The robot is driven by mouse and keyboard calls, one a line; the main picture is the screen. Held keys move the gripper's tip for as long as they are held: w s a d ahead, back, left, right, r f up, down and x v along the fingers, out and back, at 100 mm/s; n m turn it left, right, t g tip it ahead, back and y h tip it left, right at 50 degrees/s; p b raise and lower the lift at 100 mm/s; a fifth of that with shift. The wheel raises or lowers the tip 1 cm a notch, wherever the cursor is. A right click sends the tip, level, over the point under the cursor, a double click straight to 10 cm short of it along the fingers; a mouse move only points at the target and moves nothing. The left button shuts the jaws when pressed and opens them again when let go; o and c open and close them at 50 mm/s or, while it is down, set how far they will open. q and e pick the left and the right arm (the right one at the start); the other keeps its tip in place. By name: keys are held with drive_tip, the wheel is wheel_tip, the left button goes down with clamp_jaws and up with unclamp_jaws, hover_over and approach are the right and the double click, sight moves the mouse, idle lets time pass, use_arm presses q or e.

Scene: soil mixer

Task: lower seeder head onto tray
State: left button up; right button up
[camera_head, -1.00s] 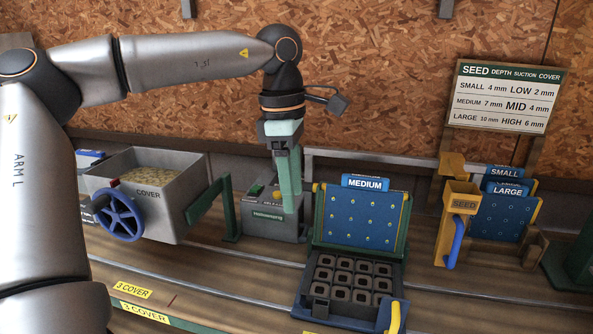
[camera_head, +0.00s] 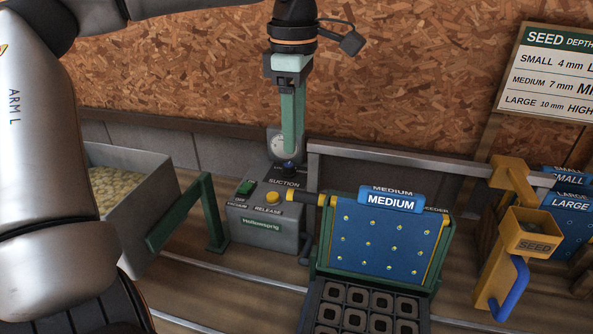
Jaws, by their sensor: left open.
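The seeder head is a blue plate (camera_head: 385,240) with small pale dots and a blue MEDIUM label (camera_head: 394,201) along its top. It stands raised and tilted in a green frame, behind and above the seed tray. The dark tray (camera_head: 352,318) with square cells shows at the bottom, cut off by the picture edge. My left gripper (camera_head: 291,154) points down, left of the seeder head and apart from it. Its green fingers are seen nearly edge-on, close to the suction knob (camera_head: 289,168); whether they touch it I cannot tell. My right gripper is not in view.
The suction box (camera_head: 262,229) has a green button, a yellow release button (camera_head: 272,197) and a gauge (camera_head: 279,143) behind. A grey rail runs behind the seeder head. A yellow seed hopper (camera_head: 530,232) stands right, a cover bin (camera_head: 157,170) left.

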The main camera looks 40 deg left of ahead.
sight(295, 191)
use_arm(q)
drive_tip(key=f, duration=1.2)
drive_tip(key=shift+w+a+f, duration=0.15)
drive_tip(key=shift+w+f, duration=0.05)
drive_tip(key=shift+f, duration=0.05)
drive_tip(key=shift+c, duration=0.2)
clamp_jaws()
idle(0.9)
